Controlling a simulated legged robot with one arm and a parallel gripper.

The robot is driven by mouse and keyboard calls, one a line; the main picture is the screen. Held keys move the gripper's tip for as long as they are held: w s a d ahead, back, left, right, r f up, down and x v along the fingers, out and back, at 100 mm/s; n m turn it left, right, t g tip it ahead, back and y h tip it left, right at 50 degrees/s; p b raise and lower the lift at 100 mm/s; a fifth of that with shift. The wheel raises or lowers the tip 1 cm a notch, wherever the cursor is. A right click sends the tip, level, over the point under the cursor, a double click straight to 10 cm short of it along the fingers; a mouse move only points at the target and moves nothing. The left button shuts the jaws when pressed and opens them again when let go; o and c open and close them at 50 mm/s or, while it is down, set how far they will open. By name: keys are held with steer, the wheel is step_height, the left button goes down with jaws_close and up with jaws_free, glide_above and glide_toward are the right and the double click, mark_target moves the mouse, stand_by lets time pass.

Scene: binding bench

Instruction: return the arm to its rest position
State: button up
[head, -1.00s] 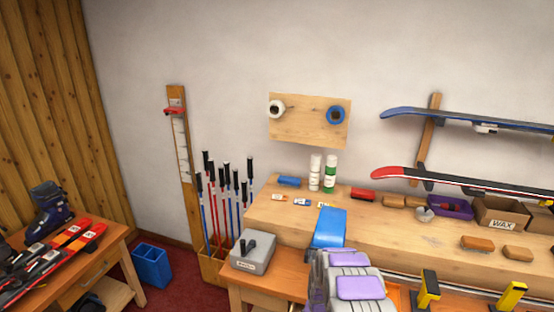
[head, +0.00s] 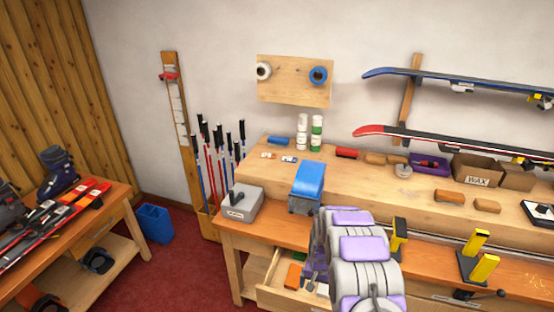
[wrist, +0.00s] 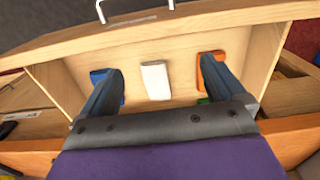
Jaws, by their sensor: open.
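My arm (head: 362,250), grey with purple panels, reaches over the front of the bench. My gripper shows in the wrist view (wrist: 160,68) with its two dark fingers spread apart and nothing between them. It is above an open wooden drawer (head: 270,294), which also fills the wrist view (wrist: 75,45). In the drawer lie a white block (wrist: 156,80), an orange block (wrist: 211,68) and a blue block (wrist: 102,78). The fingers partly cover the orange and blue blocks. In the head view the arm hides part of the drawer.
The bench (head: 400,192) holds a grey box (head: 240,203), a blue-topped device (head: 308,183), brushes and yellow-topped clamps (head: 485,268). Skis (head: 450,138) hang on the wall behind. A ski table (head: 60,265) and blue bin (head: 155,223) stand left, with red floor between.

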steer(key=s+r+n, duration=0.1)
steer(key=s+r, duration=0.6)
steer(key=r, duration=0.6)
steer(key=s+r+n, duration=0.1)
steer(key=s+r, duration=0.7)
steer(key=r, duration=0.6)
steer(key=s+r, duration=0.3)
steer(key=s, duration=0.6)
steer(key=s+r+n+g+b, duration=0.1)
steer(key=s+r, duration=0.2)
steer(key=s, duration=0.6)
steer(key=s+r, duration=0.3)
steer(key=s, duration=0.6)
steer(key=shift+s+r+g, duration=0.25)
steer(key=shift+r+g, duration=0.05)
steer(key=shift+r, duration=0.1)
steer(key=shift+a, duration=0.1)
